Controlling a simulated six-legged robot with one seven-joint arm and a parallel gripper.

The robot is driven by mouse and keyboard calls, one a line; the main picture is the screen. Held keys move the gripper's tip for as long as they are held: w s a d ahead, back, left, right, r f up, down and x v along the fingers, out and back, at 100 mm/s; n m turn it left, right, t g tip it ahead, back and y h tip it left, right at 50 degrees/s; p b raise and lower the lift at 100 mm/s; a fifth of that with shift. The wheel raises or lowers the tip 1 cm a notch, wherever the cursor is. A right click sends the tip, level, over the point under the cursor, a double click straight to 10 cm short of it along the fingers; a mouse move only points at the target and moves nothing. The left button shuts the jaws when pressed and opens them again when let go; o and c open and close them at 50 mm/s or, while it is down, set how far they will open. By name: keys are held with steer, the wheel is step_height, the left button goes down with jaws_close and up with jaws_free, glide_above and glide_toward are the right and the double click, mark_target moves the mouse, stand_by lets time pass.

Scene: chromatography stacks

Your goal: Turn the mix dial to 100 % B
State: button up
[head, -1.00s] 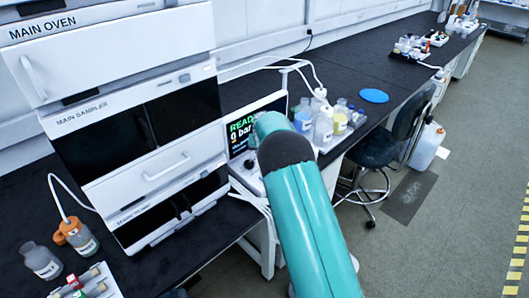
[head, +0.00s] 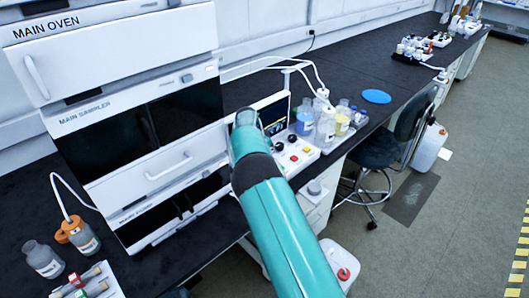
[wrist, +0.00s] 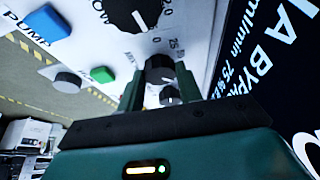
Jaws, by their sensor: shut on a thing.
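In the wrist view my gripper (wrist: 161,88) has its two dark green fingers closed around a small black dial (wrist: 160,68) on a white control panel. Printed numbers, a 0 and a 25, stand beside this dial, so it appears to be the mix dial. Its pointer and exact setting are hard to make out between the fingers. A dark screen (wrist: 270,75) with white text, partly reading BYPASS, stands at the right. In the head view my teal arm reaches to the panel (head: 310,152) and hides my fingers and the dial.
A larger black dial (wrist: 135,10), a blue button (wrist: 47,22), a green button (wrist: 102,74) and a grey knob (wrist: 67,82) sit close by on the panel. Bottles (head: 325,125) stand behind the panel. The oven and sampler stack (head: 120,110) rises at the left.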

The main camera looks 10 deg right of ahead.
steer(key=shift+m, duration=0.5)
steer(key=o, duration=1)
steer(key=v, duration=0.7)
steer(key=shift+a+r, duration=0.25)
